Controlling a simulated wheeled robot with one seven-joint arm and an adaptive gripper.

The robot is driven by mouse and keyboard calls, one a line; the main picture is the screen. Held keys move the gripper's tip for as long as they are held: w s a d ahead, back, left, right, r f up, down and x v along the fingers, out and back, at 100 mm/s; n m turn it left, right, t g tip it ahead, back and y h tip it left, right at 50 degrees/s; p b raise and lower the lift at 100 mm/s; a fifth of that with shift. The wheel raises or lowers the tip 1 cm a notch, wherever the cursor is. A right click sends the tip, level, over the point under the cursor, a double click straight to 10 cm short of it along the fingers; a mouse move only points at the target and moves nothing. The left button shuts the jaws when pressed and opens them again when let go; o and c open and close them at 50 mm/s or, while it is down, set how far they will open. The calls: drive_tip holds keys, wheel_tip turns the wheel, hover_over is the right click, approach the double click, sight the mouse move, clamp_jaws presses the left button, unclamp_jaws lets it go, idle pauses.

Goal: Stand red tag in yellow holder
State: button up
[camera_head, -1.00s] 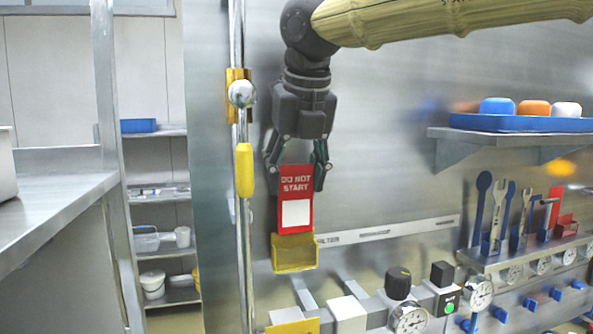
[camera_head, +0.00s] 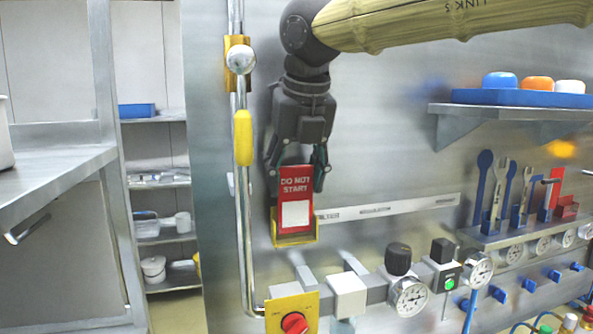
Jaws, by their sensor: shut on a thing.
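The red tag (camera_head: 295,184), with white "DO NOT START" lettering and a white patch, is upright in the head view. My gripper (camera_head: 297,177) is above the holder, with its two fingers shut on the tag's upper side edges. The yellow holder (camera_head: 296,241) is fixed to the metal wall directly below my gripper. The tag's lower part is within the holder's outline, between its sides, and its bottom edge looks hidden behind the front lip. I cannot tell whether the tag touches the holder's floor.
A vertical pipe with a yellow handle (camera_head: 243,138) runs close left of my gripper. Below are a red knob on a yellow plate (camera_head: 283,308), a black knob (camera_head: 398,259) and gauges. A tool rack (camera_head: 515,234) and a shelf with a blue tray (camera_head: 520,97) are at right.

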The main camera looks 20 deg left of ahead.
drive_tip(key=o, duration=1)
drive_tip(key=v, duration=1.2)
